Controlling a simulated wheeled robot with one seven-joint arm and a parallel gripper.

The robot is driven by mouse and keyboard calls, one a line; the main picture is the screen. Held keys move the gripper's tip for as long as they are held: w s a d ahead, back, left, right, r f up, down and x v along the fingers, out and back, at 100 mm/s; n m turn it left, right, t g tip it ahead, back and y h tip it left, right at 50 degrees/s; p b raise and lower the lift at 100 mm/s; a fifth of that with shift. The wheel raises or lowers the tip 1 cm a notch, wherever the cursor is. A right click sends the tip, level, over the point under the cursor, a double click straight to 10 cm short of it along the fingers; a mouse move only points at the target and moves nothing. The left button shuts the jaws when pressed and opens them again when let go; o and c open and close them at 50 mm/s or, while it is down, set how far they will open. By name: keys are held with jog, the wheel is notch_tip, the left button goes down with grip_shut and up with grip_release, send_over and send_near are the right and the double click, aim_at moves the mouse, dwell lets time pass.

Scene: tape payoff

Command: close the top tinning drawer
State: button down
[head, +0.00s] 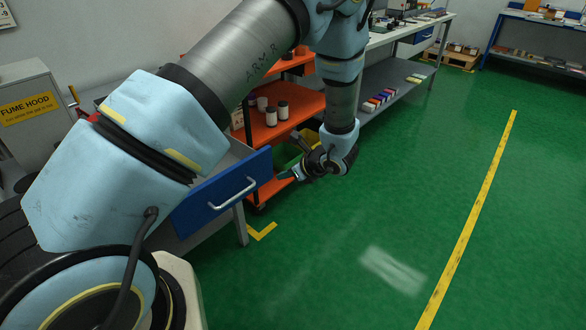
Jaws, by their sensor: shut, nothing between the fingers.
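A blue-fronted drawer (222,189) with a pale bar handle (233,195) sticks out from a grey bench at the left of the head view. Part of its grey side shows behind the front, so it stands open. My arm covers its left part and much of the bench. My gripper (283,177) is shut and empty, just right of the drawer front's right edge. It points left, toward the drawer. Whether the fingertips touch the drawer I cannot tell.
An orange shelf cart (300,104) with jars and bins stands behind the drawer. A grey fume hood (33,110) is at the left. A long workbench (405,30) runs along the back. The green floor (400,220) at the right is clear.

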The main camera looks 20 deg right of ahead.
aim_at(262, 171)
jog(key=w, duration=0.1)
jog(key=w+a+f+p, duration=0.1)
jog(key=w, duration=0.1)
jog(key=w+a+p, duration=0.1)
jog(key=shift+w+a+f, duration=0.25)
jog(key=shift+w+f, duration=0.15)
jog(key=shift+w+a+f, duration=0.15)
jog(key=shift+w+a, duration=0.1)
jog(key=shift+w, duration=0.3)
jog(key=shift+w+a, duration=0.2)
jog(key=shift+w, duration=0.25)
jog(key=w+a+b, duration=0.2)
jog(key=w+a, duration=0.1)
jog(key=w, duration=0.4)
jog(key=w+a+b, duration=0.2)
jog(key=w+a, duration=0.2)
jog(key=w, duration=0.4)
jog(key=w+a+b, duration=0.2)
jog(key=w+a, duration=0.2)
jog(key=w, duration=0.4)
jog(key=shift+w+a, duration=0.15)
jog(key=shift+w, duration=0.2)
jog(key=shift+a+r, duration=0.1)
jog(key=shift+r, duration=0.15)
